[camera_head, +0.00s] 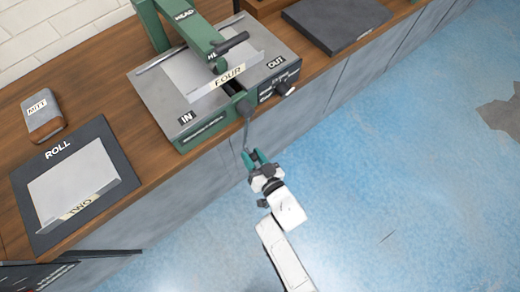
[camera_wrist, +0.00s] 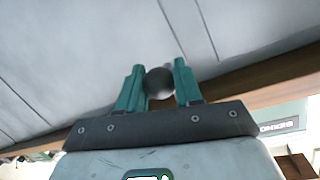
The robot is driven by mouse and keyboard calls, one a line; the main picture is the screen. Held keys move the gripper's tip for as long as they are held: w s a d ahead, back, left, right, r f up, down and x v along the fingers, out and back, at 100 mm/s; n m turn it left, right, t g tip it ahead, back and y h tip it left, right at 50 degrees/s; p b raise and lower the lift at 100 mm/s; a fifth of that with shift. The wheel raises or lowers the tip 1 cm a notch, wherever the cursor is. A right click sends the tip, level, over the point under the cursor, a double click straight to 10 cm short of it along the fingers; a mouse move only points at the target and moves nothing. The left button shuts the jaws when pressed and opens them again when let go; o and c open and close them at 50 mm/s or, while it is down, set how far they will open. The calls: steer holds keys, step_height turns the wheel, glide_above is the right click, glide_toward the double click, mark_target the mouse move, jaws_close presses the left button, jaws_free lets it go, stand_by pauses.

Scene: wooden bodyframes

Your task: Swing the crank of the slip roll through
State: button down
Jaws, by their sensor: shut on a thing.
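The green machine (camera_head: 190,137) with IN and OUT labels stands on the wooden bench; I take it for the slip roll. Its grey crank (camera_head: 246,122) hangs down past the bench's front edge. My gripper (camera_head: 254,157) is at the crank's lower end, out over the floor. In the wrist view, the round dark crank knob (camera_wrist: 159,83) sits between my two teal fingers (camera_wrist: 157,90), which are shut on it. A bent metal sheet (camera_head: 205,82) marked FOUR lies on the machine, under a green arm (camera_head: 180,20) marked HEAD.
A dark ROLL mat (camera_head: 98,130) holds a sheet (camera_head: 75,182) marked TWO at the left. A block (camera_head: 42,112) labelled MITT sits behind it. A dark slab (camera_head: 335,20) lies at the back right. The blue floor (camera_head: 400,150) is open to the right.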

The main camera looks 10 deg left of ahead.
steer(key=s+a+r+m+g+y+p, duration=0.1)
steer(key=s+a+r+m+g+p, duration=0.1)
steer(key=s+a+r+m+p, duration=0.4)
steer(key=shift+s+a+r+m+y+p, duration=0.35)
steer(key=shift+s+a+p, duration=0.4)
steer(key=shift+s, duration=1.05)
steer(key=shift+r, duration=0.1)
steer(key=c, duration=0.8)
jaws_free()
steer(key=shift+c, duration=0.2)
steer(key=shift+o, duration=0.2)
steer(key=v, duration=1.1)
